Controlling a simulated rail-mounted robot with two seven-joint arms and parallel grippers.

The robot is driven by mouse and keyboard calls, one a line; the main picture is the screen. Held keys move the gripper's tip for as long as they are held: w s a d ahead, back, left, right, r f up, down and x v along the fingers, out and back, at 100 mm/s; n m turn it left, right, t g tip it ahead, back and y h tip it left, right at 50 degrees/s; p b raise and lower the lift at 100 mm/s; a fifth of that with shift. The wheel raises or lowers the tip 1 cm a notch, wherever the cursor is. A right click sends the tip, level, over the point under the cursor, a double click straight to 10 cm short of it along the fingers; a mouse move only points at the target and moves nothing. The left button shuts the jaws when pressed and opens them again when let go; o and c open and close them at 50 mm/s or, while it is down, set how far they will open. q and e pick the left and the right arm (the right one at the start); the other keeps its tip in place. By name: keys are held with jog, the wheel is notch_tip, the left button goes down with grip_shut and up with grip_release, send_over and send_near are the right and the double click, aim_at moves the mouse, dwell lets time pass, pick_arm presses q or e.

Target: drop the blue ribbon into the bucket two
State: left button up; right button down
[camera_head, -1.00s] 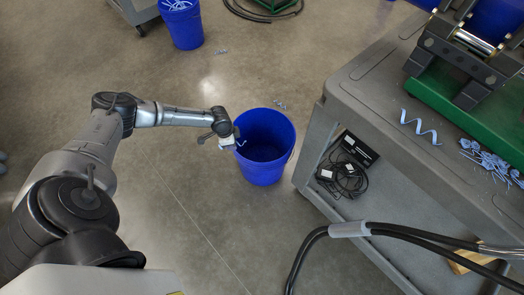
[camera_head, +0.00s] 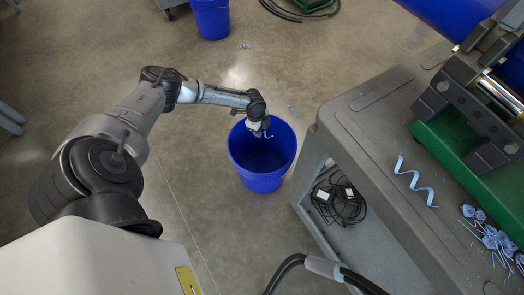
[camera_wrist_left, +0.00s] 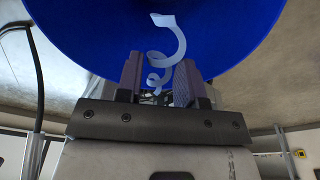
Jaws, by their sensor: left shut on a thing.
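A blue bucket (camera_head: 262,182) stands open on the floor beside the cart. My left gripper (camera_head: 263,133) is above the far rim side of its opening. It is shut on a curled light-blue ribbon (camera_head: 269,136), which hangs out past the fingertips over the bucket's opening. In the left wrist view the ribbon (camera_wrist_left: 172,40) curls out from between the fingers (camera_wrist_left: 158,80), with the blue bucket (camera_wrist_left: 105,35) filling the background. Another blue bucket (camera_head: 211,20) stands at the top of the head view. No number shows on either bucket. My right gripper is not in view.
The grey cart (camera_head: 355,125) stands to the right, carrying a green-based machine (camera_head: 455,150), a spiral blue ribbon (camera_head: 416,181) and a pile of blue shavings (camera_head: 490,237). Black cables (camera_head: 340,203) lie on its lower shelf. A few scraps (camera_head: 292,109) lie on the floor.

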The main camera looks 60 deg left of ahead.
pick_arm(q)
notch_tip(320, 180, down, 4)
jog(key=b, duration=0.3)
jog(key=shift+w+r, duration=0.1)
jog(key=shift+w, duration=0.05)
jog(key=shift+f+b, duration=0.5)
jog(key=shift+b, duration=0.05)
jog(key=o, duration=1)
jog(key=shift+c, duration=0.2)
jog(key=r+p, duration=0.2)
jog(key=r, duration=0.2)
jog(key=a+r+p, duration=0.1)
jog(key=r+p, duration=0.1)
jog(key=r, duration=0.2)
jog(key=s+r+p, duration=0.1)
jog(key=r+p, duration=0.2)
jog(key=r, duration=0.1)
jog(key=shift+a+r, duration=0.2)
jog(key=shift+a, duration=0.15)
jog(key=shift+a+r+p, duration=0.1)
jog(key=shift+r+p, duration=0.2)
jog(key=shift+r, duration=0.35)
